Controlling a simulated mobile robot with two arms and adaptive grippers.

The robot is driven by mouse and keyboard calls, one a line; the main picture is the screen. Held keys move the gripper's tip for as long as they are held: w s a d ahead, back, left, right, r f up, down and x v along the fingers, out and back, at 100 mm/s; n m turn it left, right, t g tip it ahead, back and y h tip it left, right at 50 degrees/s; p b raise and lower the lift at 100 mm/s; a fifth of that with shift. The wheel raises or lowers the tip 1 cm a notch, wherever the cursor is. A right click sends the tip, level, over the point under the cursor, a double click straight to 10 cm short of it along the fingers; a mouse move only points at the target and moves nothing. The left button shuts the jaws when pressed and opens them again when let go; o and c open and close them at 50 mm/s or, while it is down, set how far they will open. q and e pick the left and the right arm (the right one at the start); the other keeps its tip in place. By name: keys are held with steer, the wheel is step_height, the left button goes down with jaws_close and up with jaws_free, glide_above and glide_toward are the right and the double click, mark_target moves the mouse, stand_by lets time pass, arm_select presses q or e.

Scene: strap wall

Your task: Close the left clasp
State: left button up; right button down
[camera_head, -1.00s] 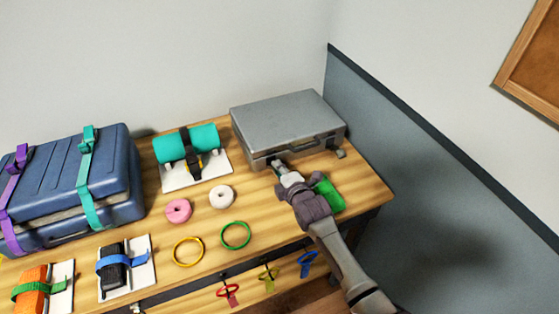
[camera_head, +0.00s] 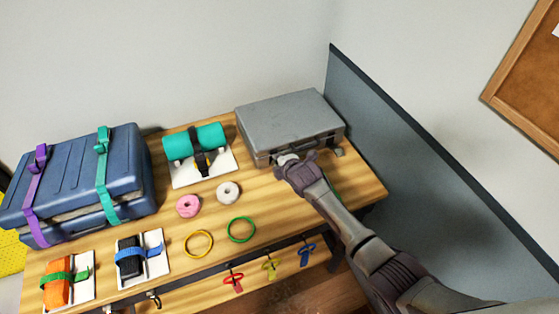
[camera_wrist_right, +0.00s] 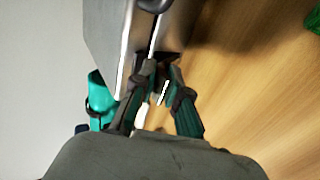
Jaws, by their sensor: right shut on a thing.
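The grey case (camera_head: 290,115) lies shut at the back right of the table, and its side fills the upper middle of the right wrist view (camera_wrist_right: 108,35). Its right clasp (camera_head: 339,152) hangs at the front right corner. My right gripper (camera_head: 287,160) is at the left part of the case's front, where it covers the left clasp in the head view. In the right wrist view its fingers (camera_wrist_right: 160,78) are close together at the case's seam, shut on what appears to be the left clasp. The clasp's position is hidden. My left gripper is out of view.
A teal roll on a white stand (camera_head: 215,171) is left of the case. Pink (camera_head: 188,207) and white (camera_head: 228,192) rolls and yellow (camera_head: 198,244) and green (camera_head: 241,230) rings lie in front. A blue strapped suitcase (camera_head: 75,180) stands far left. A grey panel (camera_head: 400,150) borders the right.

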steer(key=shift+f, duration=0.1)
steer(key=c, duration=1.2)
jaws_free()
steer(key=v, duration=1.2)
